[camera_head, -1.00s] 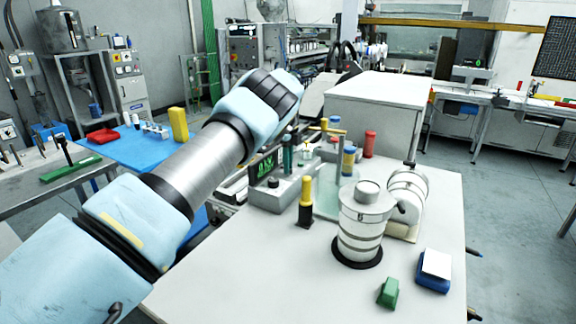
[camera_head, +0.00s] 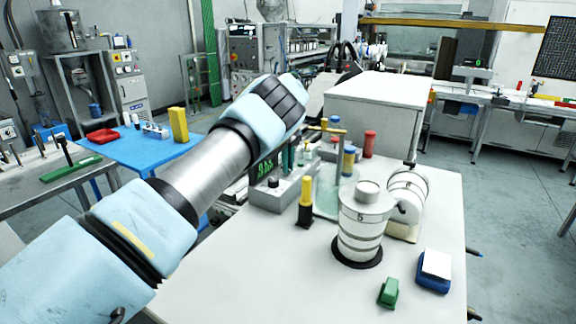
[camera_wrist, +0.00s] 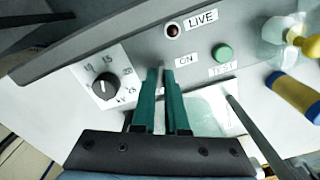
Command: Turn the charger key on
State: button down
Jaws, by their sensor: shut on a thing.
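The charger's grey panel (camera_wrist: 130,42) fills the upper wrist view. It carries a white ON label (camera_wrist: 186,61), a dark red-brown lamp (camera_wrist: 173,30) beside a LIVE label, a green button (camera_wrist: 222,53) above a TEST label, and a black dial (camera_wrist: 104,87) on a white scale. My gripper (camera_wrist: 161,76) has green fingers that come together just left of the ON label, shut on the key. The fingers hide most of the key, so its angle cannot be read. In the head view the charger (camera_head: 272,195) stands at the bench's back left, partly behind my arm.
On the white bench (camera_head: 240,262) stand a yellow-topped black post (camera_head: 305,203), a large white ribbed insulator-like cylinder (camera_head: 360,235), a green block (camera_head: 389,292) and a blue block with a white top (camera_head: 434,268). The front left of the bench is clear.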

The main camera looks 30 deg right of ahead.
jog(key=m, duration=1.2)
jog(key=shift+m, duration=0.3)
dwell(0.4)
jog(key=c, duration=0.9)
grip_release()
jog(key=shift+c, duration=0.2)
notch_tip(320, 180, up, 11)
jog(key=b, duration=0.3)
